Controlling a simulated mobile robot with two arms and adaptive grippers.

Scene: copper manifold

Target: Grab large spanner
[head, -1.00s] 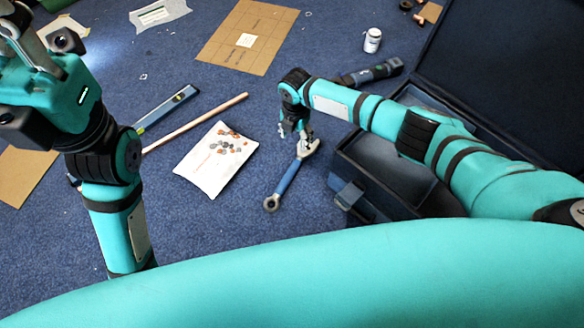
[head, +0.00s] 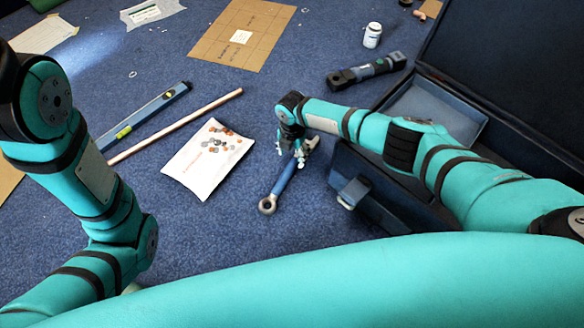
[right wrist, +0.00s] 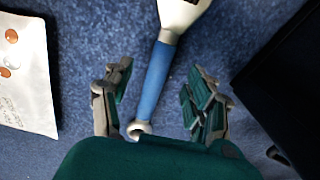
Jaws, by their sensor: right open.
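The large spanner (head: 283,180) lies on the blue carpet, with a blue handle and grey metal ends. Its ring end points toward me in the head view, and its other end is partly hidden by my right gripper (head: 292,155). In the right wrist view the spanner's blue handle (right wrist: 153,80) runs between the two fingers of my open right gripper (right wrist: 160,100). The fingers stand apart on both sides of the handle, not closed on it. My left arm shows at the left of the head view, but its gripper is out of the picture.
An open dark toolbox (head: 375,200) stands right of the spanner. A white packet (head: 200,175) with coin-like discs lies to the left. Beyond it are a copper pipe (head: 180,124), a spirit level (head: 150,108), a cardboard sheet (head: 222,45), a dark cylindrical tool (head: 366,71) and a white bottle (head: 372,36).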

